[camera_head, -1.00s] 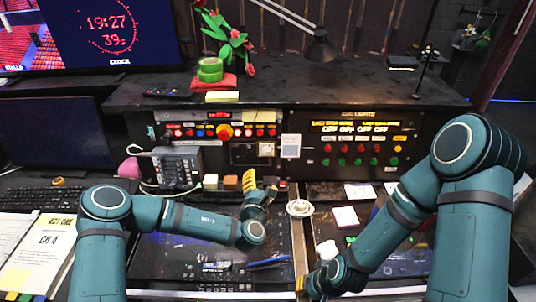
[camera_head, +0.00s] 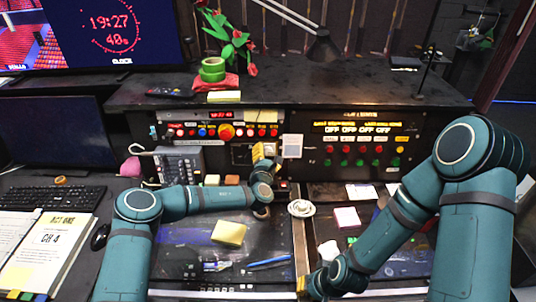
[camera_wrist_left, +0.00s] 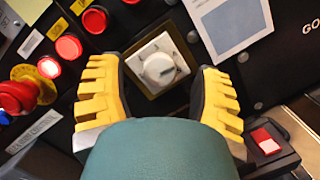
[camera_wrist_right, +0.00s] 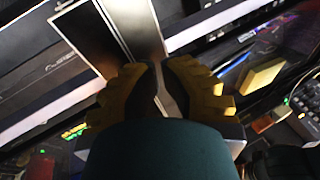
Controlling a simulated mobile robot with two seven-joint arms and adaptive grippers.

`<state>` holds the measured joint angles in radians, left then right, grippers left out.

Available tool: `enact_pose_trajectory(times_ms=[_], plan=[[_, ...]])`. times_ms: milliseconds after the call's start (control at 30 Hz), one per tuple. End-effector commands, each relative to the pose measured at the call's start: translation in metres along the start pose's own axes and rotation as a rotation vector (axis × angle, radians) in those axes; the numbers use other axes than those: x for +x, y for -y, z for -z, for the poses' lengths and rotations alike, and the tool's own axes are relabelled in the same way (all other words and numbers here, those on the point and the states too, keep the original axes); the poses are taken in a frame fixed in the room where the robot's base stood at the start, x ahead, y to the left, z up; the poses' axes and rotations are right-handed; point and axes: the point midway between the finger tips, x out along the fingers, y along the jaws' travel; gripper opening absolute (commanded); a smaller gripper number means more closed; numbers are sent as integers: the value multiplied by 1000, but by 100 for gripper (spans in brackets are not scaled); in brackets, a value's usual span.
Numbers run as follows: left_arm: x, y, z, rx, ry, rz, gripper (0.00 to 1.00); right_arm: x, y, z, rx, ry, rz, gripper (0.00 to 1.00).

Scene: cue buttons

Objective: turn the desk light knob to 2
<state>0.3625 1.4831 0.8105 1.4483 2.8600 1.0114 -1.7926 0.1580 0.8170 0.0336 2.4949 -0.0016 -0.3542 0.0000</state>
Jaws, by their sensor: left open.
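The desk light knob is a round white knob (camera_wrist_left: 159,69) on a square white plate with a dark yellowish surround, in the middle of the left wrist view. A pale pointer mark shows on its face; I cannot read a number at it. My left gripper (camera_wrist_left: 158,72) is open, with one yellow finger on each side of the plate and a gap to the knob on both sides. In the head view my left gripper (camera_head: 262,153) is in front of the control panel and largely covers the knob.
A red emergency-type button (camera_wrist_left: 16,97) and several red buttons lie left of the knob. A pale card (camera_wrist_left: 232,25) is on its right, and a red rocker switch (camera_wrist_left: 266,140) lower right. A yellow note pad (camera_head: 229,232) lies on the desk below my left arm.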

Motion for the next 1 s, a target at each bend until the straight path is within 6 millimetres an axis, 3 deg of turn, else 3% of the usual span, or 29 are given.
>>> enact_pose_trajectory(times_ms=[400, 467, 600, 1000], plan=[[6, 0, 0, -1, 0, 0, 65, 0, 0, 0, 0, 0, 0, 0], [6, 0, 0, -1, 0, 0, 49, 0, 0, 0, 0, 0, 0, 0], [6, 0, 0, 0, 0, 0, 0, 0, 0, 0, 0, 0, 0, 0], [6, 0, 0, -45, 1, -10, 0, 0, 0, 0, 0, 0, 0, 0]])
